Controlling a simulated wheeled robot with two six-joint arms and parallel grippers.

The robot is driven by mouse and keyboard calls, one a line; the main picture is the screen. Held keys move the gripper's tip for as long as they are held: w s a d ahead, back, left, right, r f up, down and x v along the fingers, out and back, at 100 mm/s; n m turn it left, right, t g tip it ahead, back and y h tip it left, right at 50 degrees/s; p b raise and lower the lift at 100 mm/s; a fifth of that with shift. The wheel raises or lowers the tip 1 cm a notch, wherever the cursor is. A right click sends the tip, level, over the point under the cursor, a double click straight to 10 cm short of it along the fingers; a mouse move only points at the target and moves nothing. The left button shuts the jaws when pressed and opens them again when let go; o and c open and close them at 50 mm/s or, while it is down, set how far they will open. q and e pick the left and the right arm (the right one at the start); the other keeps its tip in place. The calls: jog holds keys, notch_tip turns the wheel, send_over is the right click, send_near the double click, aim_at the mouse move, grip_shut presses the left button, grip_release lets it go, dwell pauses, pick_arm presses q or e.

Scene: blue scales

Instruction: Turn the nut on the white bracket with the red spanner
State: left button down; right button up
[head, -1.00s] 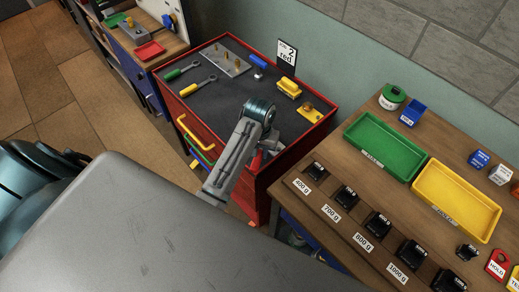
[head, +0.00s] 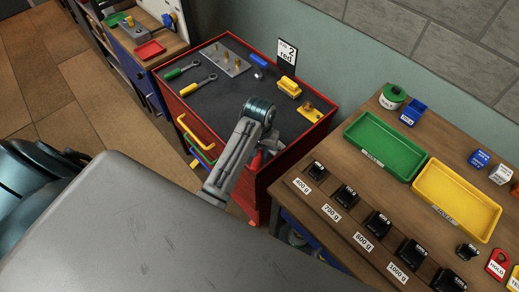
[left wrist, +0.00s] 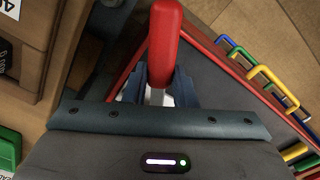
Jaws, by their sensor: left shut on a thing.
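The red handle of the spanner (left wrist: 165,45) stands between the fingers of my left gripper (left wrist: 158,92) in the left wrist view; the gripper is shut on it. In the head view only a little red (head: 256,161) shows below my left wrist, and my arm hides most of the gripper, at the near right corner of the red tool chest (head: 334,112). The spanner's head is out of sight. A small whitish piece (head: 258,75) on the chest top may be the white bracket; its nut cannot be made out. My right gripper is not in view.
On the chest top are a green-handled spanner (head: 181,71), a yellow-handled one (head: 191,88), a grey plate (head: 235,66) with brass posts, and yellow pieces (head: 289,87). A sign reading "2 red" (head: 287,55) stands behind. The chest top's near middle is clear.

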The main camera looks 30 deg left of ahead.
pick_arm(q)
jog(key=shift+f, duration=1.1)
dwell(0.3)
jog(key=shift+a+r+m, duration=0.15)
jog(key=shift+a+m, duration=0.25)
jog(key=shift+s+a+m, duration=0.1)
jog(key=shift+a+m, duration=0.3)
jog(key=shift+m, duration=0.1)
jog(key=shift+a+m, duration=0.8)
jog(key=shift+m, duration=0.1)
